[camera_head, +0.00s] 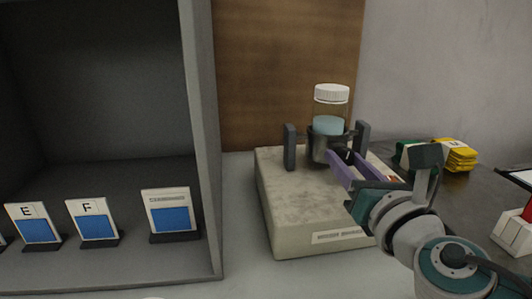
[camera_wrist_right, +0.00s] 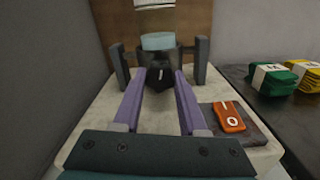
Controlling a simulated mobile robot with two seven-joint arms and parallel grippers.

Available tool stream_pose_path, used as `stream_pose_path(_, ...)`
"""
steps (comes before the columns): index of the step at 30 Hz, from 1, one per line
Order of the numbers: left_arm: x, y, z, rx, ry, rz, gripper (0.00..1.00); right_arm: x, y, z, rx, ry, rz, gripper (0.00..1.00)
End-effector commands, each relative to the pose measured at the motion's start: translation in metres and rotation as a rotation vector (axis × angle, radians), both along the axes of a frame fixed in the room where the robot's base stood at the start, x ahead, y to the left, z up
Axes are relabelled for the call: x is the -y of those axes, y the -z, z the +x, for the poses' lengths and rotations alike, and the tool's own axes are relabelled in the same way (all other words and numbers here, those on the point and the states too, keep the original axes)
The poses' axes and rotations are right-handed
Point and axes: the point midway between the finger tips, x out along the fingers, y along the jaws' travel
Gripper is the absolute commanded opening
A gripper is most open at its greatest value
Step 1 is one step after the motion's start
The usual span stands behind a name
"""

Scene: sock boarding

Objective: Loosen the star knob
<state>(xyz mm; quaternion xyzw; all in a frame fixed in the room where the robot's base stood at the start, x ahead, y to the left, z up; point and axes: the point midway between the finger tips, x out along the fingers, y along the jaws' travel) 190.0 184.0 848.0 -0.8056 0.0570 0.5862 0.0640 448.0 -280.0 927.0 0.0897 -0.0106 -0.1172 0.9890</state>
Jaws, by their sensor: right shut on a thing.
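The dark star knob (camera_wrist_right: 160,78) sits on the front of the grey clamp ring in the right wrist view. My right gripper (camera_wrist_right: 161,84) has its purple fingers on both sides of the knob and is shut on it. In the head view the same gripper (camera_head: 338,162) reaches in from the right, and the knob is mostly hidden by the fingers. The clamp ring (camera_head: 322,150) surrounds the lower part of a clear jar (camera_head: 331,108) with a white lid and pale blue contents. The jar stands upright between two dark grey posts. My left gripper is not in view.
The ring stands on a pale, blotchy machine base (camera_head: 285,200) with an orange I/O rocker switch (camera_wrist_right: 228,117). Green packs (camera_wrist_right: 272,80) and yellow packs (camera_head: 456,155) lie to the right. A grey shelf (camera_head: 205,130) with label cards (camera_head: 168,213) stands left.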

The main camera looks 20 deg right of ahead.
Motion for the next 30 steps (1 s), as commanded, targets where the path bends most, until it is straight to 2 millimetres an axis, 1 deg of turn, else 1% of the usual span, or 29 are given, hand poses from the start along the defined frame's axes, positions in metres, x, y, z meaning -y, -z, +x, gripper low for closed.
stream_pose_path(6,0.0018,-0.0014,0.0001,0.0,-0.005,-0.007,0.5,0.0,-0.0016,0.0005,-0.004,0.001,-0.032,0.0)
stream_pose_path(17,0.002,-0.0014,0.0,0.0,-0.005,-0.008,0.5,0.0001,-0.0015,0.0005,-0.004,0.001,-0.033,0.0)
stream_pose_path(18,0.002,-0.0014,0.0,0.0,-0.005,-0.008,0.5,0.0001,-0.0015,0.0005,-0.004,0.001,-0.033,0.44)
stream_pose_path(25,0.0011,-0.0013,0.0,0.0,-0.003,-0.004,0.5,0.0,-0.0008,0.0003,-0.006,0.0,-0.032,0.7)
stream_pose_path(26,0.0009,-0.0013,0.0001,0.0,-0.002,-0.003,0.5,0.0,-0.0007,0.0002,-0.006,0.0,-0.032,0.71)
stream_pose_path(30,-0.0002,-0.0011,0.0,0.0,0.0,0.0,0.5,0.0,-0.0004,0.0001,-0.007,0.0,-0.031,0.71)
